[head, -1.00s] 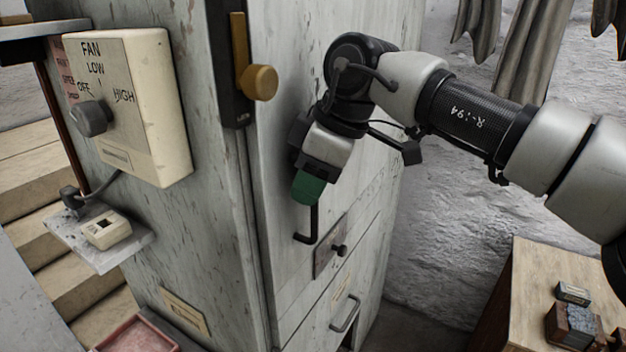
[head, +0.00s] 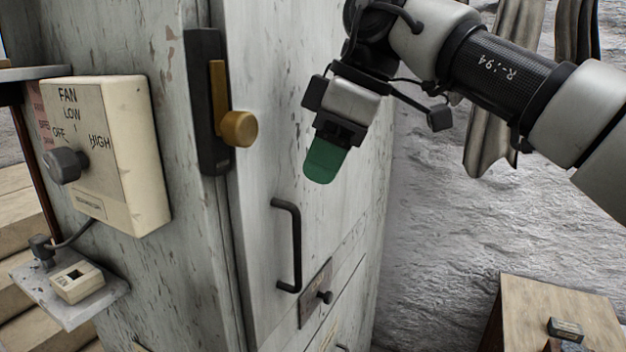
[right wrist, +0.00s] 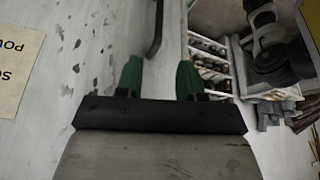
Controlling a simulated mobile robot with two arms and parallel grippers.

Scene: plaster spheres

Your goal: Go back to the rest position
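My right gripper (head: 322,165) has green fingers and hangs in front of the chipped pale cabinet (head: 265,165), above its black bar handle (head: 296,245). It is apart from the handle in the head view. In the right wrist view the two green fingers (right wrist: 159,76) stand apart with nothing held between them, and part of the dark handle (right wrist: 155,28) shows beyond them. My right arm comes in from the upper right, bent at the wrist. My left gripper is not in view.
A fan switch box (head: 130,155) with a grey knob and a yellow-brass latch knob (head: 239,129) are at the left. A small shelf (head: 95,308) holds a white socket. A wooden table (head: 520,310) stands lower right. Grey cloth (head: 500,110) hangs by the rough wall.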

